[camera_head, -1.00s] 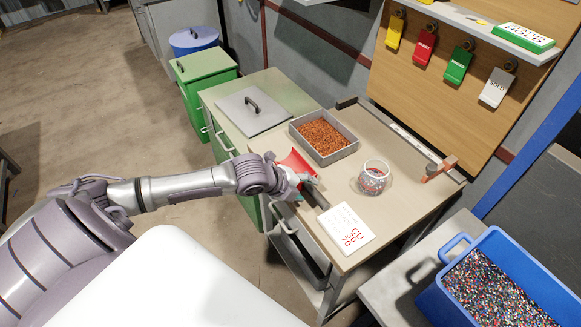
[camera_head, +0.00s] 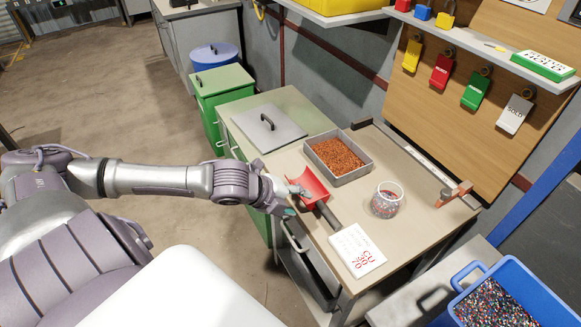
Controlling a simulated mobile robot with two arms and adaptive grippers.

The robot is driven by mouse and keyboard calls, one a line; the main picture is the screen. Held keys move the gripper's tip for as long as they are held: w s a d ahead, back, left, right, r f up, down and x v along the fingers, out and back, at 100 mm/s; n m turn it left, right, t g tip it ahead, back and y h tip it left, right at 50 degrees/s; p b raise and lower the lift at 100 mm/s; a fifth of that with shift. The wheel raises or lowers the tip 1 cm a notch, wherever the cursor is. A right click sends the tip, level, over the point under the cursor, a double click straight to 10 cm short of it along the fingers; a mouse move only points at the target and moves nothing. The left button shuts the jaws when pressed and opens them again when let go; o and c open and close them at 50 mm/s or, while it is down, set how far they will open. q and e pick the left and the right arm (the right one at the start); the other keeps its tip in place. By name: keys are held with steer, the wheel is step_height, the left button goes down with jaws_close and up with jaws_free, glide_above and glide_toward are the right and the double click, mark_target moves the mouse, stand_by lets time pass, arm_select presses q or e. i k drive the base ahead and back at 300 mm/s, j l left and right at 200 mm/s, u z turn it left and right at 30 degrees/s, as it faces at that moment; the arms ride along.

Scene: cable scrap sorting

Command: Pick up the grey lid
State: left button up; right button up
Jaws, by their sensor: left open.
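The grey lid (camera_head: 285,122) is a flat square plate with a dark bar handle on top. My left gripper (camera_head: 294,201) is open and empty at the bench's left edge. It is nearer to me than the lid, and to the right of it in the picture. Its fingertips are beside the red scoop (camera_head: 313,184); whether they touch it I cannot tell. Nothing covers the lid. My right gripper is not in view.
A grey tray of copper granules (camera_head: 352,178), a glass jar (camera_head: 387,201) and a white card (camera_head: 357,251) are on the bench. The scoop's dark handle points toward the card. A green bin (camera_head: 222,82) stands beyond the cabinet. A blue crate (camera_head: 535,296) is at lower right.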

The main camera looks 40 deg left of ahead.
mark_target(267, 127)
steer(key=u, duration=1.4)
